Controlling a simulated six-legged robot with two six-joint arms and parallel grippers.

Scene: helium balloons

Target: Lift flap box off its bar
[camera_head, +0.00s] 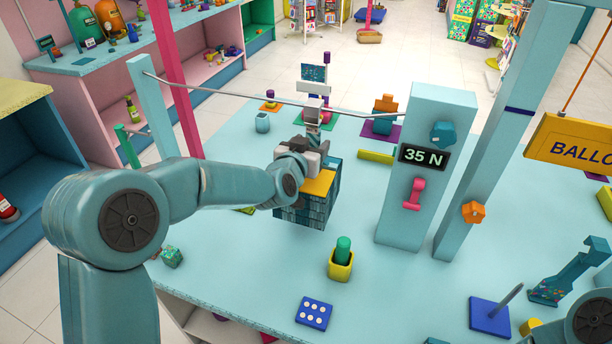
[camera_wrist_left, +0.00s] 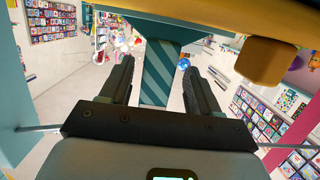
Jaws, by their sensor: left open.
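The flap box (camera_head: 302,212), dark teal with a patterned side and a yellow top, hangs or stands below the thin bar (camera_head: 225,91); its support is hidden by my arm. My left gripper (camera_head: 312,152) is at the top of the box, its fingertips hard to make out in the head view. In the left wrist view the gripper (camera_wrist_left: 160,72) is open. A teal striped flap (camera_wrist_left: 158,75) lies between its fingers, with visible gaps on both sides. The thin bar (camera_wrist_left: 285,146) also shows at both sides there. My right gripper is out of view.
A teal post with a "35 N" display (camera_head: 424,156) stands right of the box. A yellow cup with a green peg (camera_head: 341,262) and a blue dotted tile (camera_head: 314,313) are in front. An orange sign (camera_head: 575,140) hangs at right. The table (camera_head: 235,270) has clear patches.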

